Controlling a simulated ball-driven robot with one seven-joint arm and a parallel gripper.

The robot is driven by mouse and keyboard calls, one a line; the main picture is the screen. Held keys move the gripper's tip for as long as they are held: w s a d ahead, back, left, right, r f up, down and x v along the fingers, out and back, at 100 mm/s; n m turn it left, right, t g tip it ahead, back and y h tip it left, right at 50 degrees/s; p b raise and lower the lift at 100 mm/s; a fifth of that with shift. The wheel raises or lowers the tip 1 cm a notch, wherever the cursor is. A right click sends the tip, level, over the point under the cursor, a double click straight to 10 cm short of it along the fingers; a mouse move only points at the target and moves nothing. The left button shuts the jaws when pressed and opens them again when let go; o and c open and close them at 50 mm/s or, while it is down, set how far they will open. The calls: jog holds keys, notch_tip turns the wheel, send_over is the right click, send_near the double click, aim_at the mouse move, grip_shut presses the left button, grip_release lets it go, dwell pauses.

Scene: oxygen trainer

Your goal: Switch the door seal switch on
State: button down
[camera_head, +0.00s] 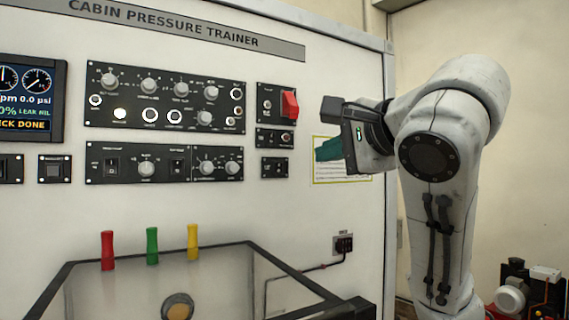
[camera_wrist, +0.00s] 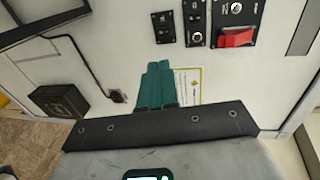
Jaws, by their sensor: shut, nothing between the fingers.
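My gripper (camera_head: 328,149) has teal fingers shut together with nothing between them. It is in front of the panel wall, to the right of the small switch panels, and covers part of a placard. In the wrist view the fingertips (camera_wrist: 156,66) point toward the wall below the switches. A lower small switch panel (camera_head: 274,167) shows in the wrist view too (camera_wrist: 164,27). A middle small switch panel (camera_head: 274,138) sits above it, and a red switch cover (camera_head: 290,105) sits higher. I cannot read which label says door seal.
A yellow-edged placard (camera_head: 342,176) is behind my gripper. Larger knob panels (camera_head: 165,95) lie to the left, with a display (camera_head: 30,98) beyond. Below, a dark-framed clear box (camera_head: 72,275) with red, green and yellow handles juts out. A cable runs from a wall socket (camera_head: 343,244).

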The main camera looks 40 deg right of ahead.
jog(key=p, duration=0.2)
send_near(279, 165)
jog(key=x, duration=0.5)
jog(key=shift+s+d+f, duration=0.1)
jog(key=shift+f, duration=0.05)
jog(key=shift+p+x, duration=0.4)
jog(key=shift+x, duration=0.4)
